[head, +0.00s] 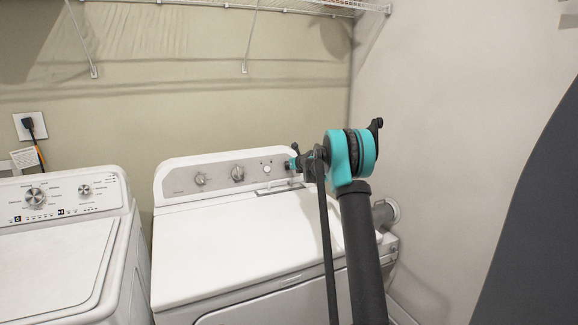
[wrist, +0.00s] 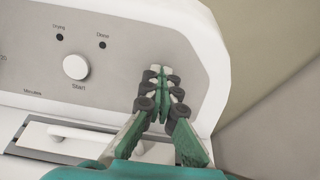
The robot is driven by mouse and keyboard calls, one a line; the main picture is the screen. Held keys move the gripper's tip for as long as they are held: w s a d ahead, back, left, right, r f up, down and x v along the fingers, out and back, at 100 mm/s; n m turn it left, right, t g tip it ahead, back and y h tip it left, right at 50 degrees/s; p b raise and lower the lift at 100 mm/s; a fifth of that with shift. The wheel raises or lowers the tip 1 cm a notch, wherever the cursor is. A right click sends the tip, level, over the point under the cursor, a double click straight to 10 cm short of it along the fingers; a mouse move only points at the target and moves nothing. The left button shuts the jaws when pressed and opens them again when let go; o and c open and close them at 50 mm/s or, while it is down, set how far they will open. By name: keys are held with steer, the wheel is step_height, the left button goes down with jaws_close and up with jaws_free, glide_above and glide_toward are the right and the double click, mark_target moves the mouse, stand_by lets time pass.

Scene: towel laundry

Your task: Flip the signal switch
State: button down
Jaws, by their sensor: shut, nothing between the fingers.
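The dryer's control panel (head: 218,176) runs along the back of the right-hand white machine. In the wrist view, the panel (wrist: 112,62) shows a round white Start knob (wrist: 75,66) with two small dark lights marked Drying and Done above it. My gripper (wrist: 161,72) is shut and empty, its fingertips in front of the panel's right end, to the right of the Start knob. In the head view, my gripper (head: 293,160) is at that same end, partly hidden by my arm. I cannot make out the signal switch; the fingers cover that part of the panel. Contact with the panel cannot be told.
A white lid handle (wrist: 85,137) sits in a recess below the panel. The dryer top (head: 235,245) is bare. A white washer (head: 50,260) stands to the left. A wire shelf (head: 240,5) hangs above, and a wall (head: 440,130) rises close on the right.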

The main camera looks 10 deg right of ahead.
steer(key=shift+w+r, duration=0.1)
steer(key=shift+r, duration=0.6)
steer(key=s+d+r, duration=0.3)
steer(key=s+r, duration=0.4)
steer(key=s, duration=0.4)
steer(key=shift+s+d+r, duration=0.15)
steer(key=shift+d+r, duration=0.15)
